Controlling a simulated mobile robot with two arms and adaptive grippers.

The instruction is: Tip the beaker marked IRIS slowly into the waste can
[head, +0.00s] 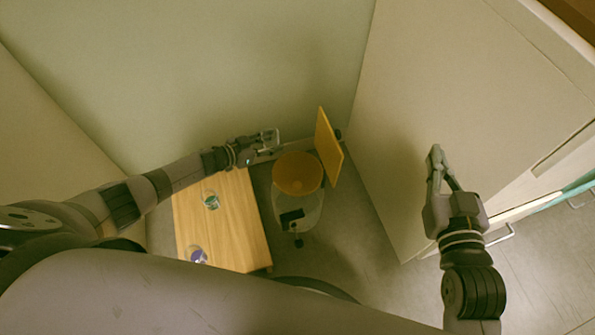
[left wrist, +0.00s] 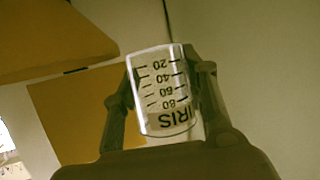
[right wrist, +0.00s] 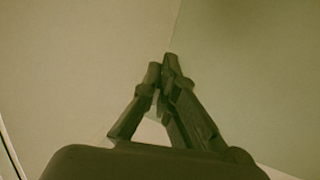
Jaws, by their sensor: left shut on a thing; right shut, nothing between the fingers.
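The clear beaker marked IRIS (left wrist: 163,90) is between the fingers of my left gripper (left wrist: 165,80) in the left wrist view. Its scale and name read upside down there, and I cannot make out any liquid in it. In the head view my left gripper (head: 271,141) is shut on it, just up and left of the waste can's (head: 312,212) round orange mouth (head: 298,173). The can's yellow lid (head: 328,147) stands open at its right. My right gripper (head: 435,165) is shut and empty; it also shows in the right wrist view (right wrist: 163,75).
A wooden table (head: 235,230) stands left of the can. On it are a glass with green (head: 211,201) and one with purple (head: 198,256). A large pale cabinet (head: 460,100) is at the right, near my right gripper. A wall is behind the can.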

